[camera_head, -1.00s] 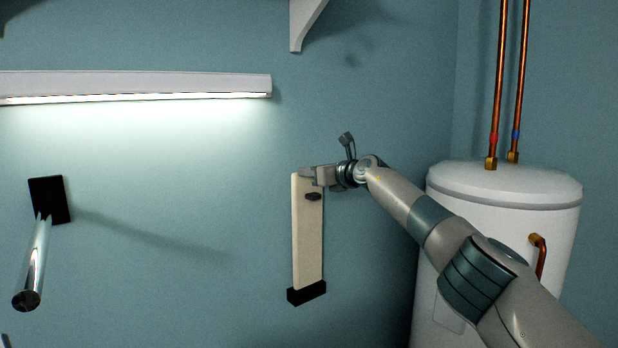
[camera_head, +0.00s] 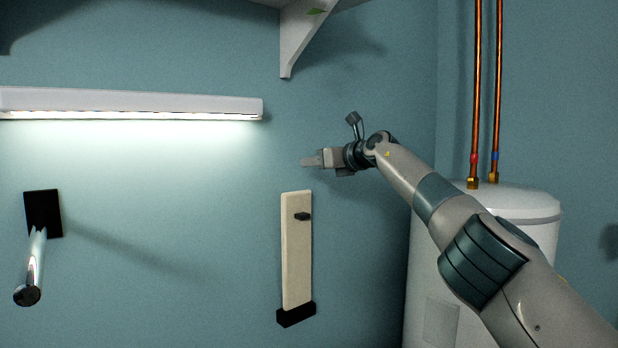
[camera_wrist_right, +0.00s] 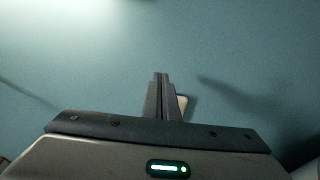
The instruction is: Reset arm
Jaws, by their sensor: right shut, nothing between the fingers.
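My right gripper (camera_head: 312,161) reaches in from the lower right in the head view. It is shut and empty, just above the top end of a cream wall-mounted panel (camera_head: 296,255) and apart from it. In the right wrist view my gripper's fingers (camera_wrist_right: 159,84) are together, with blue wall ahead of them. A small pale part of the panel (camera_wrist_right: 182,104) shows behind the fingers. My left gripper is not in view.
A white water heater (camera_head: 510,205) with copper pipes (camera_head: 475,90) stands at the right, behind my arm. A chrome rod (camera_head: 32,265) sticks out from the wall at the left. A lit strip lamp (camera_head: 130,102) and a white shelf bracket (camera_head: 297,35) are higher up.

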